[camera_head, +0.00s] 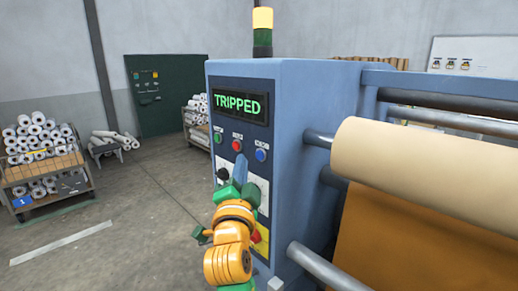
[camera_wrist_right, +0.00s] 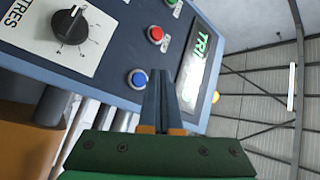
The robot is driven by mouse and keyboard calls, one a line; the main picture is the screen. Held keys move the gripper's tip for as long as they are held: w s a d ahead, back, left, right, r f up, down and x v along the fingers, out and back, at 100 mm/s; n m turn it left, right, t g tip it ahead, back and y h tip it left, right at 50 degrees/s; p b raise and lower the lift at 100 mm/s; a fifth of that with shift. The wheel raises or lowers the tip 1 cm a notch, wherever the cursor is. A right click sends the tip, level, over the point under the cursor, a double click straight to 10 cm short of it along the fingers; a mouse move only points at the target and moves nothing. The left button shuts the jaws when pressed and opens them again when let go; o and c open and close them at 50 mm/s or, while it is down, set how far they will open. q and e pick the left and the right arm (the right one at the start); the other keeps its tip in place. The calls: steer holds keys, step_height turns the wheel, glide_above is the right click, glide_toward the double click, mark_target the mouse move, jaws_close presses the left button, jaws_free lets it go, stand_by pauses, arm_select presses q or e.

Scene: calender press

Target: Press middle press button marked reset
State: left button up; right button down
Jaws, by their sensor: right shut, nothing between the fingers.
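The blue press cabinet (camera_head: 290,125) carries a row of three buttons under a lit display reading TRIPPED (camera_head: 239,102). The middle button is red (camera_head: 237,145), with a green button (camera_head: 217,137) to its left and a blue button (camera_head: 261,155) to its right. The small labels above them are too small to read. My right gripper (camera_head: 240,160) is shut and empty, with its blue fingers just below the red button in the head view. In the right wrist view its tips (camera_wrist_right: 161,73) appear beside the blue button (camera_wrist_right: 138,79), with the red button (camera_wrist_right: 155,34) above. Contact is not visible.
A black knob (camera_wrist_right: 70,26) sits on a white plate below the buttons. A red button on yellow (camera_head: 256,237) is lower on the cabinet, partly behind my arm. A large cream roll (camera_head: 430,160) is at the right. Open floor (camera_head: 130,215) lies left.

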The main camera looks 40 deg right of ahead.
mark_target(260, 156)
steer(key=shift+w+d, duration=0.1)
steer(key=shift+d, duration=1)
stand_by(1.2)
steer(key=shift+d, duration=0.4)
steer(key=shift+d, duration=0.35)
stand_by(0.5)
steer(key=shift+a, duration=0.75)
